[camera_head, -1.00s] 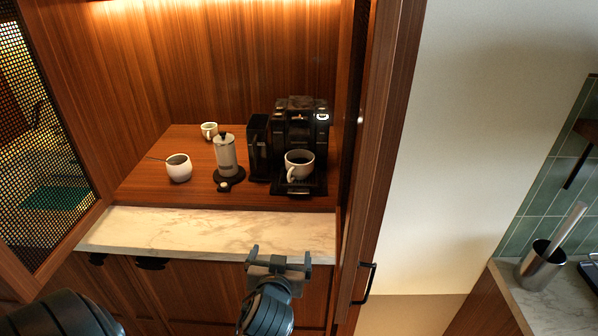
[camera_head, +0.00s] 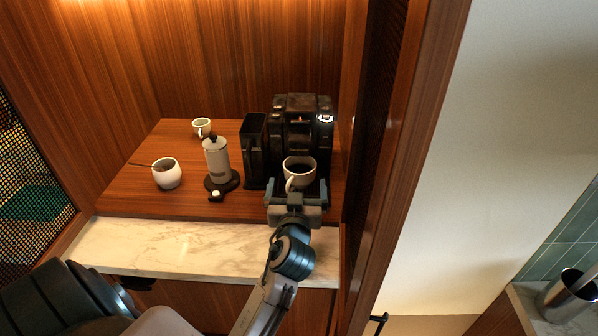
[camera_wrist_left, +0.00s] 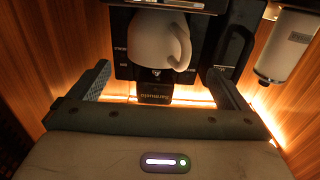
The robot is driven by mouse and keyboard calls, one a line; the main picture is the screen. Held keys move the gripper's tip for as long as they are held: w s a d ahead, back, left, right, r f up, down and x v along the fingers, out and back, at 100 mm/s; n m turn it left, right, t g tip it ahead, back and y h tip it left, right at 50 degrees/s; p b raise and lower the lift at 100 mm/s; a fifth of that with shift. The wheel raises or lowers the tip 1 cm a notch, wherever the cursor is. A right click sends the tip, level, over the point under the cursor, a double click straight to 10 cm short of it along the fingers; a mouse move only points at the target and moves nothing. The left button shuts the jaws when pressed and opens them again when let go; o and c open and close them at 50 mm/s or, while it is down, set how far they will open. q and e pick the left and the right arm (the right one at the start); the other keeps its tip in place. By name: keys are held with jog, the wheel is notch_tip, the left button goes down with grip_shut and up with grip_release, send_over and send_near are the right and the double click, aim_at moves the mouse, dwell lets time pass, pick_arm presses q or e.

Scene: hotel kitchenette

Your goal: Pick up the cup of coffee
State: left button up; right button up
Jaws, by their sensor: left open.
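The white cup of coffee (camera_head: 299,177) stands on the drip tray of the black coffee machine (camera_head: 302,126). Dark coffee shows inside, and its handle faces the front left. My left gripper (camera_head: 296,196) is open just in front of the cup, with one finger towards each side. In the left wrist view the cup (camera_wrist_left: 155,38) shows beyond and between the spread fingers, apart from them. The fingers (camera_wrist_left: 162,86) hold nothing. My right gripper is out of view.
Left of the machine stand a cream frother (camera_head: 216,158) on a dark base, a white bowl with a spoon (camera_head: 167,174) and a small cup (camera_head: 201,127). A wooden cabinet side (camera_head: 400,150) rises close on the right. The marble ledge (camera_head: 170,245) is clear.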

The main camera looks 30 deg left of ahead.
aim_at(300, 176)
pick_arm(q)
jog(key=shift+w+a, duration=0.25)
jog(key=shift+w, duration=0.15)
jog(key=shift+w+a, duration=0.15)
jog(key=shift+w, duration=0.1)
jog(key=p+x, duration=0.3)
jog(key=x, duration=0.1)
jog(key=shift+w+r, duration=0.1)
jog(key=shift+w, duration=0.15)
jog(key=shift+w+a, duration=0.1)
jog(key=shift+w, duration=0.2)
jog(key=shift+s, duration=0.1)
jog(key=shift+c, duration=0.5)
jog(key=c, duration=1.1)
jog(key=shift+c, duration=0.6)
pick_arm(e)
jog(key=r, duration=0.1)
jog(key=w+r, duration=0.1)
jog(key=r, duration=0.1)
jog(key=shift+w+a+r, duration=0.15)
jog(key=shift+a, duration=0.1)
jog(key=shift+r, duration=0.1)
